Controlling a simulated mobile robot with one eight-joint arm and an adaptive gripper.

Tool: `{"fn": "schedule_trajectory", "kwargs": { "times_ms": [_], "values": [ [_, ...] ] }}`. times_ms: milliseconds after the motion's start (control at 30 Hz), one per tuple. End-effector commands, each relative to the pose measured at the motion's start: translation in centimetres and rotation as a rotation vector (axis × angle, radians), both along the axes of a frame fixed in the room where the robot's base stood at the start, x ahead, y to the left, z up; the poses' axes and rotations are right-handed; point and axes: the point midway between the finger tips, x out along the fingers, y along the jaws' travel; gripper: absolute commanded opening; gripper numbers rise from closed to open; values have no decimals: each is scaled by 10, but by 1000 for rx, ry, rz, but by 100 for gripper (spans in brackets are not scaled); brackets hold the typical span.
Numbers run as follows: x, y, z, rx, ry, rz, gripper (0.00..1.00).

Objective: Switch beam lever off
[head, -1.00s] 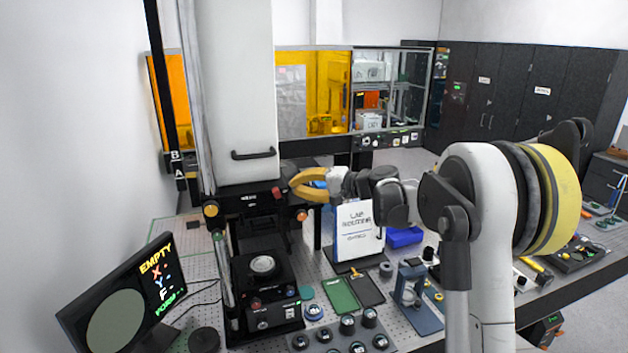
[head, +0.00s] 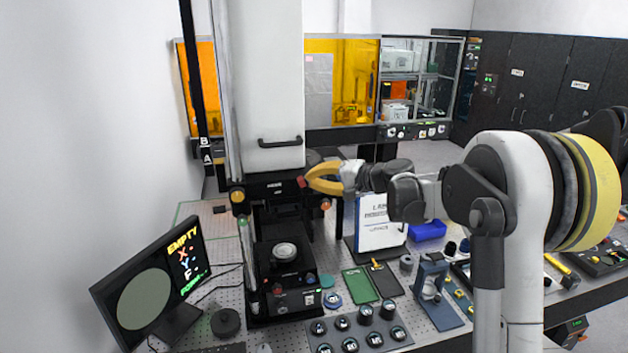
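The interferometer (head: 268,90) is a tall white housing over a black head, with a black stage unit below. A small red knob (head: 302,182) sticks out at the right of the black head, and an orange knob (head: 326,205) sits lower right. I cannot tell for sure which part is the beam lever; no label for it is readable. My gripper (head: 309,181) has yellow fingers and points left, with its tips at or very close to the red knob. Contact and the gap between the fingers cannot be made out. The monitor (head: 145,298) at left reads "EMPTY" with X, Y, F lines.
A blue bin (head: 428,231), green pad (head: 361,285), blue stand (head: 432,290) and a tray of several round pieces (head: 404,344) occupy the perforated bench. An orange-windowed enclosure (head: 345,80) stands behind.

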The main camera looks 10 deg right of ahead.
Motion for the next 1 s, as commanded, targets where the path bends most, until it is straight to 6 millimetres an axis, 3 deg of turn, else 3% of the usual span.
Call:
{"fn": "schedule_trajectory", "kwargs": {
  "times_ms": [767, 1000],
  "values": [
    [0, 8, 2, -153, 0, 0, 0],
    [0, 15, 3, -280, -1, 1, 0]
  ]
}}
